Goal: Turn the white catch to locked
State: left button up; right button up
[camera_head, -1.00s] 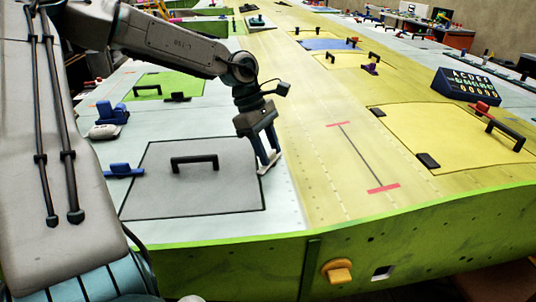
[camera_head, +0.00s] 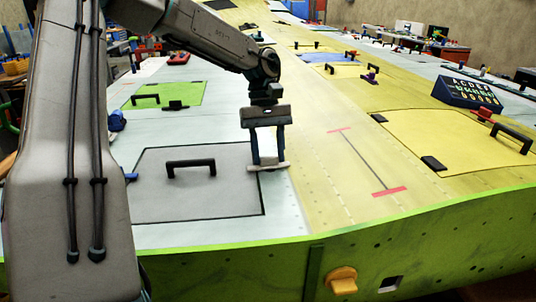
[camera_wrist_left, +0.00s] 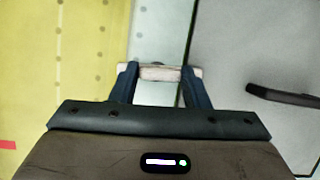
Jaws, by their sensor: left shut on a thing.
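The white catch (camera_head: 281,168) sits beside the right edge of the grey panel (camera_head: 215,195) and lies roughly crosswise to that edge. In the left wrist view the catch (camera_wrist_left: 160,73) is a short pale bar between the fingers, its right end reaching the panel's edge. My left gripper (camera_head: 268,162) points down and is shut on the catch, one finger at each side. The fingers hide part of the bar. My right gripper is in neither view now.
A black handle (camera_head: 191,168) stands up from the grey panel; it also shows in the wrist view (camera_wrist_left: 285,95). A green panel (camera_head: 185,95) lies farther back. A dark lettered box (camera_head: 467,93) stands at the right.

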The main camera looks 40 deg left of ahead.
pick_arm(q)
jog(key=shift+m, duration=0.6)
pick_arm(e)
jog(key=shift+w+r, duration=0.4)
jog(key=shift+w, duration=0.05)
pick_arm(q)
jog(key=o, duration=1)
jog(key=shift+w, duration=0.1)
jog(key=b+v, duration=0.1)
jog(key=v, duration=0.9)
jog(key=shift+w+r, duration=0.2)
jog(key=shift+r, duration=0.2)
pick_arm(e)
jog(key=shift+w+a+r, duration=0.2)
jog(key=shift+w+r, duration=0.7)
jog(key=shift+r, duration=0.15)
